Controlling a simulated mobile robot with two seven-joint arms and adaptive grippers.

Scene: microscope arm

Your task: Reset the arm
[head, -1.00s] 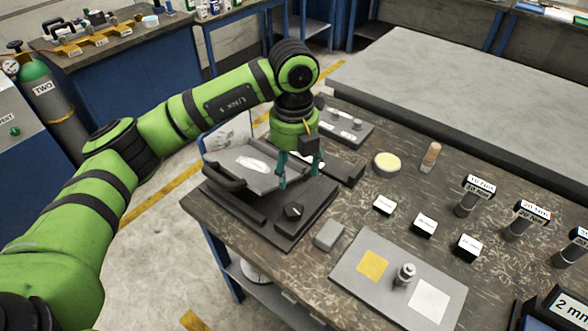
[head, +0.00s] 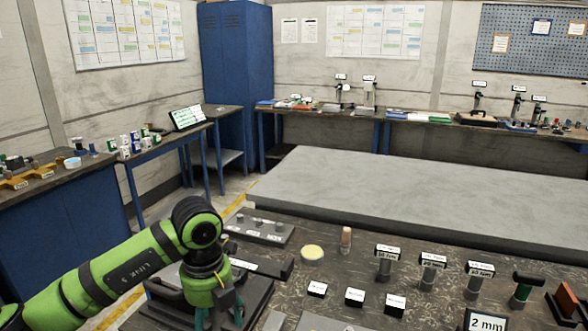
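My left arm, green with dark bands, comes in at the lower left. Its gripper (head: 220,314) has teal fingers pointing down, spread apart, over a dark base (head: 256,297) on the near bench. The frame's bottom edge cuts off the fingertips, and I see nothing held between them. No thing in view is clearly marked as the arm of the task. Small upright instruments, possibly microscopes, stand on the back bench: a pale one (head: 370,95) and a dark one (head: 478,96), too small to make out. My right gripper is not in view.
The near bench (head: 340,278) carries a yellow-topped disc (head: 312,253), a wooden peg (head: 346,238), labelled black blocks, several upright labelled tools and a "2 mm" sign (head: 485,321). A wide bare grey slab (head: 400,195) lies behind it. A blue cabinet (head: 237,75) stands farther back.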

